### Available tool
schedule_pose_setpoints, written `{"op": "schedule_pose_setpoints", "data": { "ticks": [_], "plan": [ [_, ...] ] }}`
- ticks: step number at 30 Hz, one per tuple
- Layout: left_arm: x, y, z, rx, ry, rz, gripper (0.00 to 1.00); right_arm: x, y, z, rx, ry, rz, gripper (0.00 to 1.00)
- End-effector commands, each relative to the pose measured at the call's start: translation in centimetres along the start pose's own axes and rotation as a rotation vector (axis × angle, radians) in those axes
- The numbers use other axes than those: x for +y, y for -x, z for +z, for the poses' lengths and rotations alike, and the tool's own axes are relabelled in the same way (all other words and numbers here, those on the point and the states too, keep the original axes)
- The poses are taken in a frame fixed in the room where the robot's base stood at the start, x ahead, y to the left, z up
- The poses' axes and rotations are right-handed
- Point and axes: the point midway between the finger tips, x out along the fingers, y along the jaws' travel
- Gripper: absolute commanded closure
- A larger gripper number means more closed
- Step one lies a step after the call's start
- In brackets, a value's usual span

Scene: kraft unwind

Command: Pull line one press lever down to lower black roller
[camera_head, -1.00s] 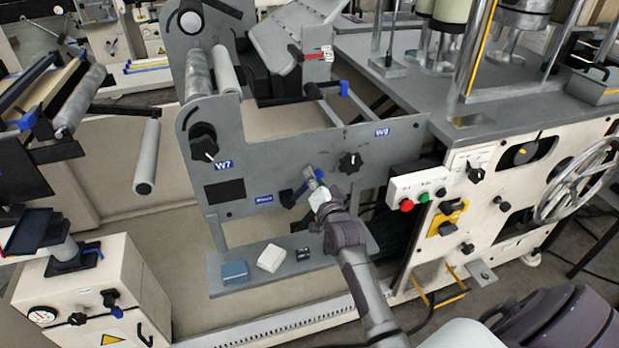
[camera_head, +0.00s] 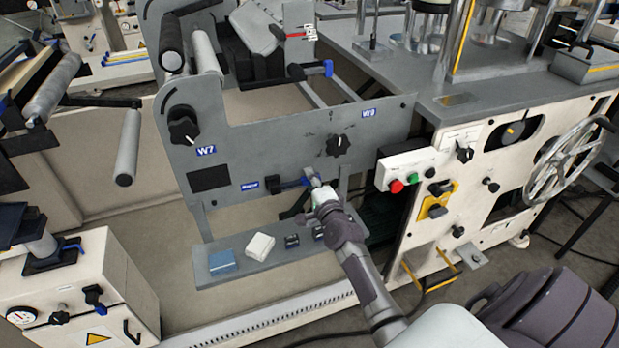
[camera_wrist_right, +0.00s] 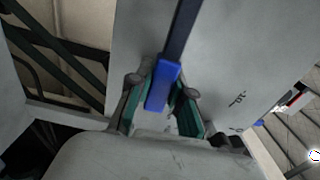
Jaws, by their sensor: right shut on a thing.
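The press lever (camera_head: 289,184) is a dark bar with a blue grip on the grey front panel, beside a small blue label. It lies nearly level, its grip end pointing right. My right gripper (camera_head: 315,179) is shut on the blue grip, which shows between the green finger pads in the right wrist view (camera_wrist_right: 163,88). The fingers partly hide the grip in the head view. A dark roller (camera_head: 172,42) sits at the panel's upper left; I cannot tell whether it is the black roller linked to this lever. My left gripper is not in view.
A black knob (camera_head: 339,146) is just above my right gripper. A control box (camera_head: 405,166) with red and green buttons stands close to the right. A grey shelf (camera_head: 275,263) with small boxes is below. Another blue-tipped lever (camera_head: 313,70) is higher up.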

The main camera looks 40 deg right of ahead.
Motion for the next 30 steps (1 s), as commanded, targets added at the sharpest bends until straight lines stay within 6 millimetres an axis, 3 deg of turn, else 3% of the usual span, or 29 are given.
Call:
{"op": "schedule_pose_setpoints", "data": {
  "ticks": [18, 19, 23, 30],
  "plan": [
    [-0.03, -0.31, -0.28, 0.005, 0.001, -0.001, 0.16, 0.59, 0.04, 0.07, -0.001, -0.047, 0.004, 1.0],
    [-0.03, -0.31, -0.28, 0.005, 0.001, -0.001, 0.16, 0.6, 0.04, 0.07, -0.001, -0.048, 0.004, 0.76],
    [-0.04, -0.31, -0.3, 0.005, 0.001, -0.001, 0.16, 0.57, 0.03, 0.07, -0.001, -0.045, 0.004, 0.54],
    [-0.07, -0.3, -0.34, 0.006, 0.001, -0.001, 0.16, 0.45, 0.01, 0.05, -0.001, -0.042, 0.001, 0.54]
  ]
}}
